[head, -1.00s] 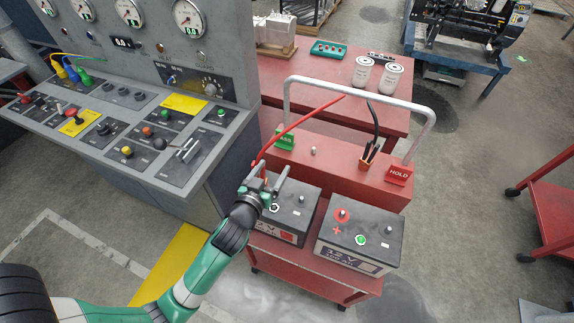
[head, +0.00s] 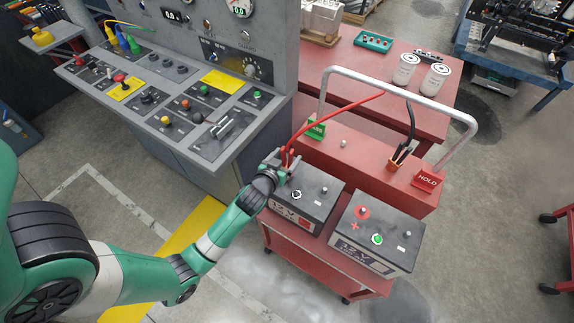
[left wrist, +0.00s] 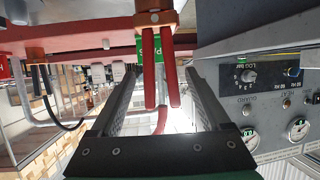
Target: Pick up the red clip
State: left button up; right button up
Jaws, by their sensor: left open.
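The red clip (head: 289,157) is at the left end of the red cart's upper box, with a red cable rising from it. In the left wrist view its two red handles (left wrist: 150,85) point between my fingers, below an orange-brown part. My left gripper (head: 281,161) is at the clip, above the left battery. In the left wrist view my left gripper (left wrist: 161,72) is open, with one finger on each side of the handles and gaps showing. The clip's jaws are hidden. My right gripper is not in view.
Two batteries, left (head: 312,203) and right (head: 374,236), stand on the cart's lower shelf (head: 330,268). A black clip (head: 400,154) sits near the HOLD sign (head: 427,180). A grey metal handle (head: 398,86) arches over the cart. The control console (head: 215,150) stands close on the left.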

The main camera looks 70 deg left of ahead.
pick_arm(q)
jog(key=b+x, duration=0.1)
jog(key=x, duration=0.3)
jog(key=shift+a+f, duration=0.1)
grip_shut()
